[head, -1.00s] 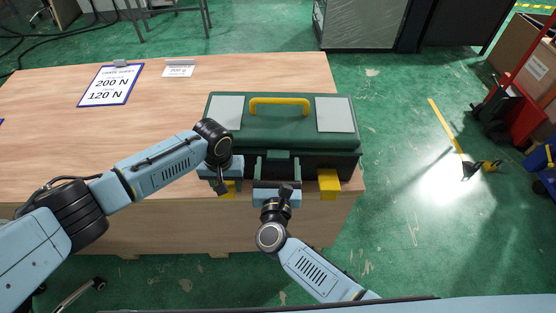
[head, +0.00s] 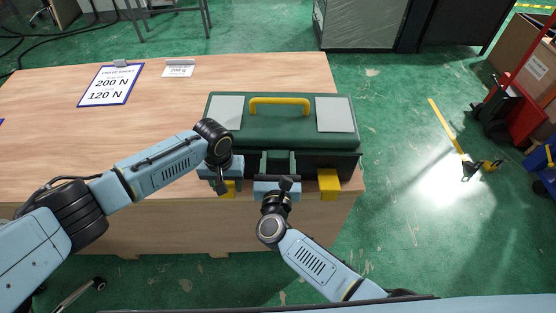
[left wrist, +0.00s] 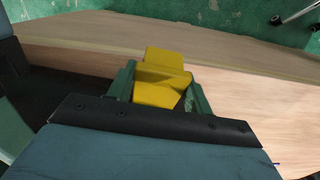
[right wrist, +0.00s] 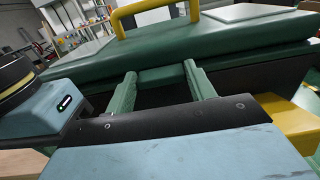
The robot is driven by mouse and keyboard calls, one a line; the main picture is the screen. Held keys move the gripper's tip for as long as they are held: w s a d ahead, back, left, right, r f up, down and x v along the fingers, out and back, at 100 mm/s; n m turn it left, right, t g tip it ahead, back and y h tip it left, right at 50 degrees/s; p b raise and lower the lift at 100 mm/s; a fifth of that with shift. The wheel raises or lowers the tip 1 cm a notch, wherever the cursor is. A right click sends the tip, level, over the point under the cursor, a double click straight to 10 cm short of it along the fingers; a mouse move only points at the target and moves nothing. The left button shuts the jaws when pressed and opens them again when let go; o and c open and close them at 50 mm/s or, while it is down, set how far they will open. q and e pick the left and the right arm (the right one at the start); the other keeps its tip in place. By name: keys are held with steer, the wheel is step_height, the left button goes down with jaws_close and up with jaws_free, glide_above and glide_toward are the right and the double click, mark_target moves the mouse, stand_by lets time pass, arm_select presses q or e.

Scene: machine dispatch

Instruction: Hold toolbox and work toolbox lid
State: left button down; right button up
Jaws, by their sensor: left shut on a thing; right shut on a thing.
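The green toolbox (head: 320,165) stands at the table's front right corner, its lid (head: 285,130) down, with a yellow handle (head: 280,103) on top. My left gripper (left wrist: 160,85) is shut on a yellow bracket (left wrist: 158,70) at the toolbox's front left; in the head view the arm partly hides this bracket. My right gripper (head: 278,160) is at the middle of the front, its fingers on either side of a green tab (right wrist: 163,76) at the lid's front edge, shut on it. A second yellow bracket (head: 328,182) shows free at the front right.
The wooden table (head: 40,120) is mostly bare to the left. A sheet on a blue clipboard (head: 110,86) and a small sign (head: 179,69) lie at the back. Open green floor is to the right, with a red hand truck (head: 505,100) beyond.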

steer(key=shift+r, duration=0.45)
steer(key=w+r, duration=0.4)
steer(key=r, duration=0.7)
steer(key=shift+w+d+r, duration=0.15)
steer(key=shift+w+r, duration=0.35)
steer(key=shift+r, duration=0.25)
steer(key=o, duration=1.2)
steer(key=shift+o, duration=1)
steer(key=shift+s+f, duration=0.1)
steer(key=shift+f, duration=0.05)
steer(key=shift+f, duration=0.1)
